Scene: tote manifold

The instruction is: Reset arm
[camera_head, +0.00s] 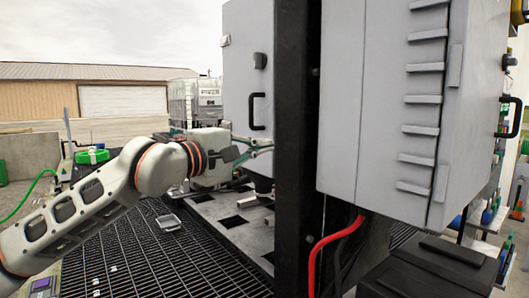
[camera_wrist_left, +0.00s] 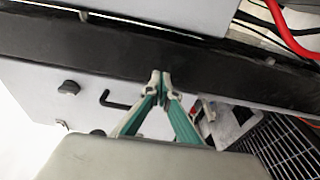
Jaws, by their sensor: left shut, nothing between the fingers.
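My left arm comes in from the left in the head view. My left gripper (camera_head: 268,146) is shut and empty, with its green fingers pointing right beside the black post. In the left wrist view the gripper's fingertips (camera_wrist_left: 160,76) meet in front of the dark beam. My right gripper is not in view.
A grey cabinet (camera_head: 247,62) with a black handle stands behind the gripper. A black post (camera_head: 297,120) and a larger grey cabinet (camera_head: 385,100) stand to the right. A red hose (camera_head: 325,246) hangs below it. Dark floor grating (camera_head: 140,255) lies below my arm.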

